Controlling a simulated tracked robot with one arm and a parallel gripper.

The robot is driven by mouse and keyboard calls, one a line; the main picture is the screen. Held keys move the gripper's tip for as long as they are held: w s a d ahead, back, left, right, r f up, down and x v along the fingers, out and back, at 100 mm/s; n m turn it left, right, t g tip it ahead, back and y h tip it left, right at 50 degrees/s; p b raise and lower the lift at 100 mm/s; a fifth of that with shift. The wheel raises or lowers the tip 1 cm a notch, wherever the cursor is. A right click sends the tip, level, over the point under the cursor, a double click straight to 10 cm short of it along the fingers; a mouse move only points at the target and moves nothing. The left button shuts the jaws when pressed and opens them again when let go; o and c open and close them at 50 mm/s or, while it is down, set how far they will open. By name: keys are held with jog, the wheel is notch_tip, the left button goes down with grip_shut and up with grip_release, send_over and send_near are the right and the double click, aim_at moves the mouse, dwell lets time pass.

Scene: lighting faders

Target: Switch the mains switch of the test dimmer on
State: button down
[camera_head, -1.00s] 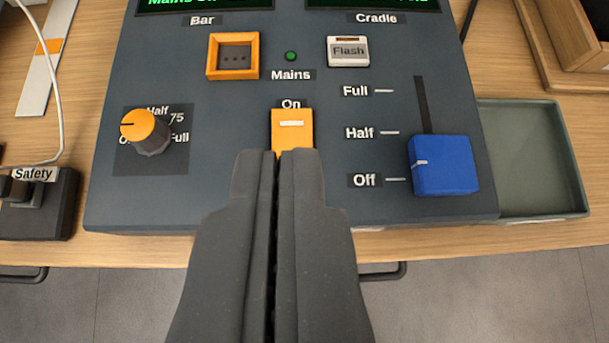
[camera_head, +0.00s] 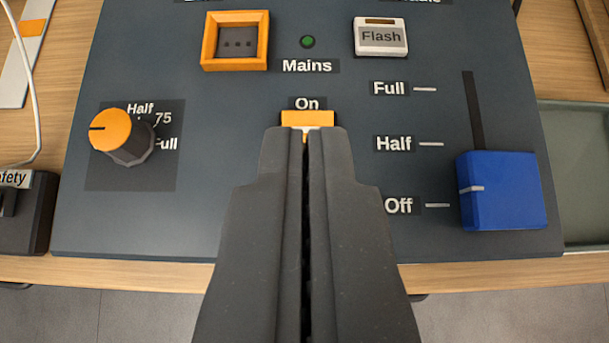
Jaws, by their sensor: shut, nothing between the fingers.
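The test dimmer (camera_head: 235,170) is a dark blue-grey panel on a wooden table. Its mains switch (camera_head: 307,118) is an orange rocker below the "Mains" and "On" labels. Only its upper part shows; my gripper (camera_head: 305,132) hides the rest. My gripper is shut with nothing between its fingers. Its tips overlap the lower part of the switch in the picture; I cannot tell whether they touch it. The small round lamp (camera_head: 307,42) above the "Mains" label is dark green.
An orange-capped knob (camera_head: 115,135) stands left of the switch. A blue fader (camera_head: 502,190) sits at "Off" on the right. An orange-framed socket (camera_head: 236,42) and a white Flash button (camera_head: 381,37) are above. A green tray (camera_head: 585,180) lies at the right.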

aim_at(307, 113)
jog(key=x, duration=0.5)
jog(key=shift+w+f, duration=0.1)
notch_tip(307, 113, down, 2)
jog(key=shift+w+f, duration=0.15)
jog(key=shift+f, duration=0.05)
jog(key=shift+w+f, duration=0.15)
jog(key=shift+f, duration=0.65)
jog(key=shift+p, duration=0.5)
jog(key=shift+f, duration=0.15)
